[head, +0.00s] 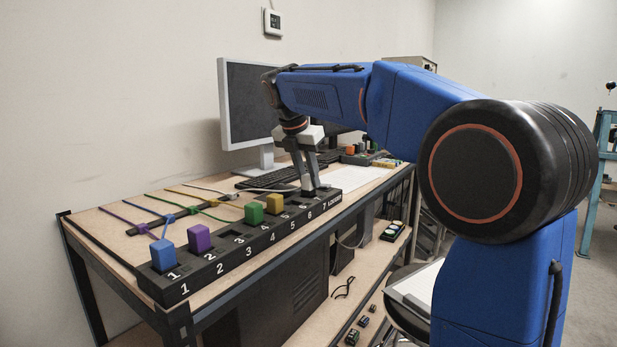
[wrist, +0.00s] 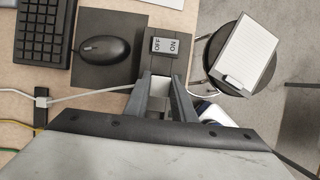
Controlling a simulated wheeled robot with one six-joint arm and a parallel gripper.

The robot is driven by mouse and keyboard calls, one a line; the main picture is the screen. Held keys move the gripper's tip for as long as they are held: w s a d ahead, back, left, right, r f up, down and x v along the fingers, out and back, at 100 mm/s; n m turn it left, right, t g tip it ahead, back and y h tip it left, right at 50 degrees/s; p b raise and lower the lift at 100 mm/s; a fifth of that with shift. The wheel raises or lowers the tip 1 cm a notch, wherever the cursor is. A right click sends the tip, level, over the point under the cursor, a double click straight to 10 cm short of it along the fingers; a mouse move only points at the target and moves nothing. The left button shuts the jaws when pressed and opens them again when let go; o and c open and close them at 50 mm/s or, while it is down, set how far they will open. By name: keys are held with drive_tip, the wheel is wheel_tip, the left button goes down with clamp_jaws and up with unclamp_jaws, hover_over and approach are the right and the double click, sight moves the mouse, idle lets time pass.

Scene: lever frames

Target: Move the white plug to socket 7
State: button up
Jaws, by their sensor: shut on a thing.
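The black socket strip (head: 228,258) lies along the table's front edge, with numbers on its top and front. My gripper (head: 309,189) is shut on the white plug (head: 308,182), at the far end of the strip near the numbers 6 and 7. In the wrist view, the plug (wrist: 160,86) shows as a pale block between the fingers of my gripper (wrist: 160,100). I cannot tell whether the plug is seated in a socket or just above one; the fingers hide its lower part.
An OFF/ON switch (wrist: 167,45) is beyond the plug in the wrist view, with a mouse (wrist: 103,49) and keyboard (wrist: 42,32) to its left. A monitor (head: 248,105) stands behind the strip. Coloured cables (head: 165,212) run across the table. A stool (wrist: 235,58) stands beside it.

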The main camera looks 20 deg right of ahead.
drive_tip(key=shift+f, duration=0.8)
idle(1.4)
drive_tip(key=o, duration=1.5)
drive_tip(key=shift+r, duration=0.1)
drive_tip(key=shift+r, duration=3.4)
